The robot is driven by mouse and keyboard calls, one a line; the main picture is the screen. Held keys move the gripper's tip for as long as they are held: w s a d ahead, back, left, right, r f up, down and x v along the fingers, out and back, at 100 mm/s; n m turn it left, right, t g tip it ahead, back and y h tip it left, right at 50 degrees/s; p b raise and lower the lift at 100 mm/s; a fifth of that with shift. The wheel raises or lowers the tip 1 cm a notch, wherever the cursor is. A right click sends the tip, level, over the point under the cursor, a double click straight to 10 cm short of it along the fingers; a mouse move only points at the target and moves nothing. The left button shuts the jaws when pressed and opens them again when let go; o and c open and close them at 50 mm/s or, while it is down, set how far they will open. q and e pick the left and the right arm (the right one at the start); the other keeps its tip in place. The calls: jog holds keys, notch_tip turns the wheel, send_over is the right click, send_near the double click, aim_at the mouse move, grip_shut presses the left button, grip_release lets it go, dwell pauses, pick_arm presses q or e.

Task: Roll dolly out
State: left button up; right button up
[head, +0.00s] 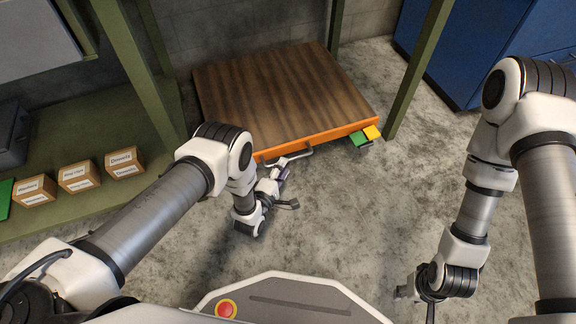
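The dolly (280,90) is a low platform with a brown wood-plank top and an orange front edge. It sits on the concrete floor between green bench legs. A grey bar handle (298,155) sticks out from its front edge. My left gripper (279,172) is right at this handle, reaching from the near side. Its fingers are small and overlap the handle, so I cannot tell whether they are closed around it. My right gripper (404,292) hangs low over the floor at the lower right, away from the dolly; its fingers are mostly hidden by the wrist.
Green and yellow pedals (364,137) stick out at the dolly's front right corner. Green bench legs (418,68) stand on both sides. Small labelled boxes (80,177) sit on a green shelf at left. A blue cabinet (480,40) is at back right. Floor before the dolly is clear.

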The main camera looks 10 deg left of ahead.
pick_arm(q)
jog(key=b+x, duration=0.1)
jog(key=x, duration=0.3)
jog(key=shift+w+f+b, duration=0.2)
jog(key=shift+w+b, duration=0.05)
jog(key=shift+b, duration=0.15)
jog(key=shift+r, duration=0.1)
grip_shut()
